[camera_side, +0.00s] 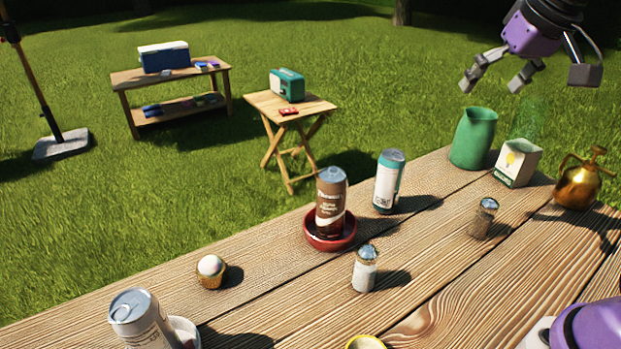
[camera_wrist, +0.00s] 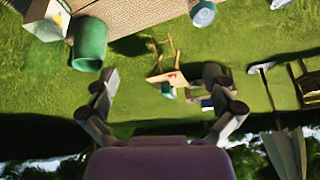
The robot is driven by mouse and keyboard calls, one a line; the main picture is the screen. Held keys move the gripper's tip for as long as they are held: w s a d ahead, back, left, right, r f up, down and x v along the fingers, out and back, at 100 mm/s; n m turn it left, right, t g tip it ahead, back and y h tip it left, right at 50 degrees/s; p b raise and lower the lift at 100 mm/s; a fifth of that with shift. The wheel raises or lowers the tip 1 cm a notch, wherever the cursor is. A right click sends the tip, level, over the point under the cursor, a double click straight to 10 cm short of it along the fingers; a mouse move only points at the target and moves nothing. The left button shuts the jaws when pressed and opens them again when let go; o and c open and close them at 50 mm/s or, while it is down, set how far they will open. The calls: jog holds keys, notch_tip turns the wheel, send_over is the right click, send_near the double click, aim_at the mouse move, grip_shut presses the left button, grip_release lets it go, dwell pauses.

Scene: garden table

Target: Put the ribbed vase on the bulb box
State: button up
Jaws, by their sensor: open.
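The green vase (camera_side: 473,138) stands upright on the wooden table near its far edge; its ribs are hard to make out. It also shows in the wrist view (camera_wrist: 90,45), just above and left of the left finger. The bulb box (camera_side: 517,164), white and green with a yellow bulb picture, stands right beside the vase, to its right. It is partly cut off at the upper left of the wrist view (camera_wrist: 45,20). My gripper (camera_side: 491,87) is open and empty, above the vase and apart from it. In the wrist view its fingers (camera_wrist: 165,82) are spread wide.
A brass sprayer (camera_side: 577,183) stands right of the box. A teal-and-white can (camera_side: 389,181), a brown can (camera_side: 331,203) in a red dish (camera_side: 318,240) and two shakers (camera_side: 365,268) (camera_side: 483,218) stand nearer. A faint green haze hangs above the box.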

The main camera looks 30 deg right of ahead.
jog(key=s+a+f+n+y, duration=0.1)
jog(key=s+a+f+n, duration=0.3)
jog(key=s+a+f, duration=0.4)
jog(key=shift+a+f+t, duration=0.3)
jog(key=shift+a+f, duration=0.35)
jog(key=shift+a, duration=0.25)
jog(key=shift+o, duration=0.2)
jog(key=m+t+h, duration=0.2)
jog(key=m+h, duration=0.7)
jog(key=m, duration=1.9)
send_near(527, 126)
jog(key=d, duration=0.1)
jog(key=d+f, duration=0.1)
jog(key=d, duration=0.1)
jog(key=shift+w+f, duration=0.2)
jog(key=shift+w, duration=0.15)
